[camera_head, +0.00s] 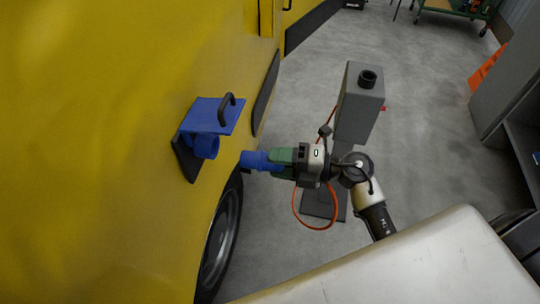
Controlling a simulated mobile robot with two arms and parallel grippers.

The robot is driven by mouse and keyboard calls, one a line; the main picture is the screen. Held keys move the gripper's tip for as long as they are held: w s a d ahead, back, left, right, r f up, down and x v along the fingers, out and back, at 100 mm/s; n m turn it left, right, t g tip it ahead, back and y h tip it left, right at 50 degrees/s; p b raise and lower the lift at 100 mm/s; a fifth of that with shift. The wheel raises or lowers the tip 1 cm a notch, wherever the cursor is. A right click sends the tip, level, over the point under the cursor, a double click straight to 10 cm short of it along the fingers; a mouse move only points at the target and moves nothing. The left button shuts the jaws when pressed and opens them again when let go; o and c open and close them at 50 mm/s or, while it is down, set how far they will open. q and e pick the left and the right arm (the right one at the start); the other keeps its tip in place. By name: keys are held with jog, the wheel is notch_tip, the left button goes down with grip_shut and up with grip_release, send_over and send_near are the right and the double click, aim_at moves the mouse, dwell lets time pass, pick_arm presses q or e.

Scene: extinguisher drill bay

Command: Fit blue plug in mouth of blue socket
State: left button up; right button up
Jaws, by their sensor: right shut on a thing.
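The blue socket (206,146) sits on the side of the yellow vehicle, under a raised blue lid (213,114) with a black handle. Its round mouth faces right and toward me. My right gripper (292,162) is shut on the blue plug (257,160), by a green part of it. The plug points left at the socket, and a gap shows between its tip and the mouth. An orange cable (299,215) hangs in a loop below my gripper. My left gripper is not in view.
A grey post with a box top (359,103) stands just behind my right gripper. The yellow vehicle (110,150) fills the left, with a wheel (222,235) below the socket. A grey cabinet (510,85) stands at the right. The floor between is mostly clear.

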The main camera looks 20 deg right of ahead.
aim_at(259, 155)
jog(key=shift+w+d+m+t, duration=0.4)
jog(key=shift+w+t, duration=0.1)
jog(key=shift+t, duration=0.1)
jog(key=shift+w+a, duration=0.2)
jog(key=shift+a, duration=0.2)
jog(key=x, duration=0.2)
jog(key=shift+w+a, duration=0.2)
jog(key=shift+a, duration=0.1)
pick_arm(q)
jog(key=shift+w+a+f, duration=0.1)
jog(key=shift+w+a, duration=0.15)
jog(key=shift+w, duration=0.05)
pick_arm(e)
jog(key=shift+w+a, duration=0.4)
jog(key=shift+a, duration=0.2)
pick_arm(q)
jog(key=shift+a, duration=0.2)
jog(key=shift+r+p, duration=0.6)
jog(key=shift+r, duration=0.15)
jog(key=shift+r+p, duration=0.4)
pick_arm(e)
jog(key=shift+x, duration=2.65)
